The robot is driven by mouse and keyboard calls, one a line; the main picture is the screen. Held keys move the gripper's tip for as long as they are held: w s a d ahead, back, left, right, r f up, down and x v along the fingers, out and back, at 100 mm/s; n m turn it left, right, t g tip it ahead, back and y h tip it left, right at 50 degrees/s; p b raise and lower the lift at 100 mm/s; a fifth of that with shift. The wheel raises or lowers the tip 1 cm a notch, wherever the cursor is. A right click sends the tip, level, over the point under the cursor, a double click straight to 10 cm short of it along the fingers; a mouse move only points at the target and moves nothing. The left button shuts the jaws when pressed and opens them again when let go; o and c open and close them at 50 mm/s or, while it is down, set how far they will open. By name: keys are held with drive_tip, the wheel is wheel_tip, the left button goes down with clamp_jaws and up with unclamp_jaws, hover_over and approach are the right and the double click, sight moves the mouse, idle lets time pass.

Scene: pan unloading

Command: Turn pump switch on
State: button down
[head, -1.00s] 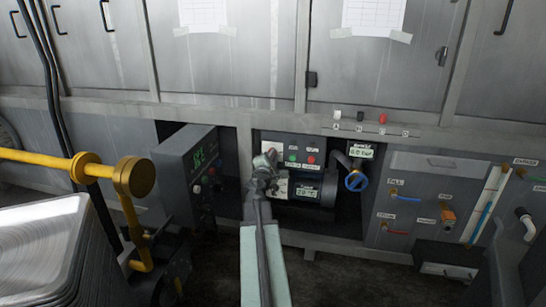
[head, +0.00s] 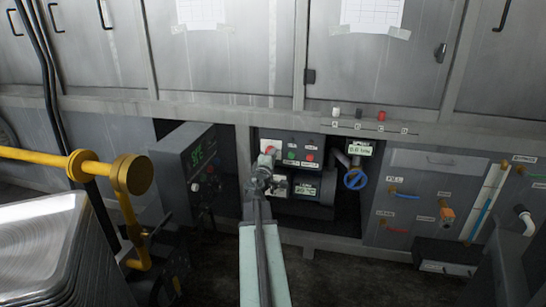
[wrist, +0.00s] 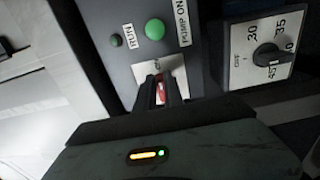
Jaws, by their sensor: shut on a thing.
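The pump panel (head: 330,150) is a grey box front in a bay of the lower cabinet. In the wrist view, a red switch lever (wrist: 161,92) stands on a small pale plate (wrist: 175,70), below a green button (wrist: 155,29) beside a "PUMP ON" label. My gripper (wrist: 160,84) is shut on the red lever, its dark fingers hiding most of it. In the head view, my gripper (head: 264,168) is at the panel's left side, and a bit of red shows by its tip. Whether the switch is on or off cannot be told.
A numbered dial (wrist: 267,57) sits right of the fingers. A blue valve wheel (head: 355,180) is right of the panel. A grey control box (head: 190,165) with a green display juts out at left. A yellow pipe (head: 130,175) and stacked metal pans (head: 45,240) stand nearer left.

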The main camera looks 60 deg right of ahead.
idle(0.3)
drive_tip(key=c, duration=1.4)
unclamp_jaws()
drive_tip(key=shift+c, duration=0.2)
